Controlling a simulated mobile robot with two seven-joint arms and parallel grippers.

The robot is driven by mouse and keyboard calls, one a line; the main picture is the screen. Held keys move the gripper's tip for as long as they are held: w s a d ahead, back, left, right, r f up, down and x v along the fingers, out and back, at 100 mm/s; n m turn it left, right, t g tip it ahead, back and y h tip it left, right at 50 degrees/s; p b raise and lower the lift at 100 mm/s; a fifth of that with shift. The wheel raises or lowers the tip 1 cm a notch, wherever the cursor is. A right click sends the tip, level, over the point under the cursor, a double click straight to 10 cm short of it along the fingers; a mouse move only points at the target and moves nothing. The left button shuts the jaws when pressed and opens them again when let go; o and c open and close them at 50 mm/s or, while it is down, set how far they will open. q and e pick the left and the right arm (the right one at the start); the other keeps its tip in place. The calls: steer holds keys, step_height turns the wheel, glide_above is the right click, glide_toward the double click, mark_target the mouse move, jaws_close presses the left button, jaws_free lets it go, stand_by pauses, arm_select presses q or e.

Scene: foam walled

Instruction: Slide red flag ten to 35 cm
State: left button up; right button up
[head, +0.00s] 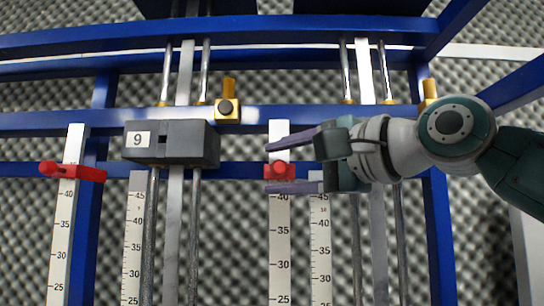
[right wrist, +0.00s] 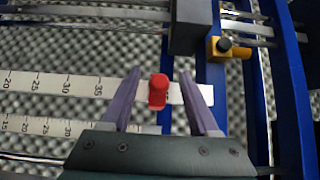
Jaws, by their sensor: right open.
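A red flag (head: 280,171) sits on the white ruler (head: 280,240) right of the carriage labelled 9, just above the 40 mark, at roughly 44. My right gripper (head: 276,166) comes in from the right, with one finger above the flag and one below it. In the right wrist view, the flag (right wrist: 158,91) stands between the open fingers of the gripper (right wrist: 160,72), with a gap on both sides. The ruler (right wrist: 80,86) runs left there, its numbers falling. I see no number 10. My left gripper is not in view.
A grey carriage labelled 9 (head: 190,145) rides on rods to the left. Another red flag (head: 72,171) sits on the far-left ruler (head: 60,235). A yellow stop (head: 227,108) is on the blue frame (head: 260,116). The ruler below the middle flag is clear.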

mark_target(271, 171)
steer(key=shift+p+x, duration=0.7)
steer(key=shift+x, duration=1.15)
jaws_close()
steer(key=shift+f, duration=0.15)
